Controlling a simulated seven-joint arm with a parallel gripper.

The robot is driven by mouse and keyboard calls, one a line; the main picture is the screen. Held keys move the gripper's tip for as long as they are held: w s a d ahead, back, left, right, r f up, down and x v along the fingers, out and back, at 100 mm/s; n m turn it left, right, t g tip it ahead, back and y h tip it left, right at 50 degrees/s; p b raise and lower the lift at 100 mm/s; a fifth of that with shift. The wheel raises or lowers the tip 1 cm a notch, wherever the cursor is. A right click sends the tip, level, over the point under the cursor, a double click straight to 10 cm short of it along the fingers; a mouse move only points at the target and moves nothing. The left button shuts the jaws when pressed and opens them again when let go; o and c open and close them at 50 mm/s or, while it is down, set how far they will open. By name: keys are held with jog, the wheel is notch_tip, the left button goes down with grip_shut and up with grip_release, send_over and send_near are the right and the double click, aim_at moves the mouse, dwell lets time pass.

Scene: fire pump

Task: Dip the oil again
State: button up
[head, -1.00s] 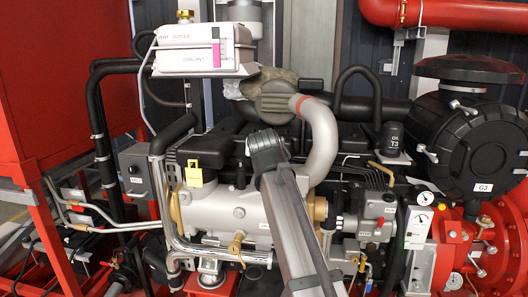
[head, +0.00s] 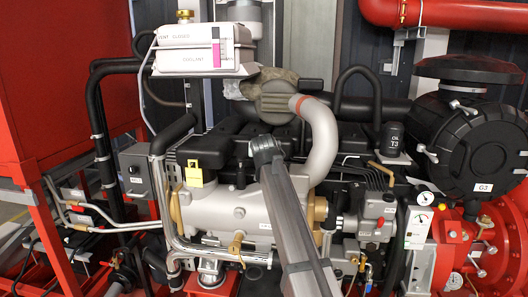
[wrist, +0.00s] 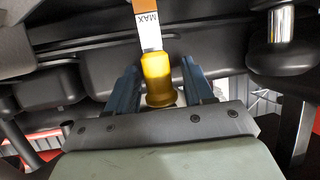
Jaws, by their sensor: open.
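In the wrist view a yellow dipstick handle (wrist: 157,80) stands between the two blue fingers of my gripper (wrist: 160,88). The fingers are open, one on each side of the handle, and gaps show beside it. A strip marked MAX (wrist: 149,30), white and orange-brown, rises above the handle in the picture. I cannot tell whether the strip is joined to the handle. In the head view my arm covers part of the engine, and neither my gripper nor the dipstick can be made out.
The grey engine block (head: 233,212) and its pipes crowd the space around my arm. A light curved pipe (head: 322,145) stands just right of it. Dark engine parts (wrist: 210,70) surround the handle in the wrist view.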

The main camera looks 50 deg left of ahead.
jog(key=shift+w+a+f, duration=0.25)
jog(key=shift+w+a, duration=0.1)
jog(key=shift+a, duration=0.1)
jog(key=shift+c, duration=0.2)
grip_shut()
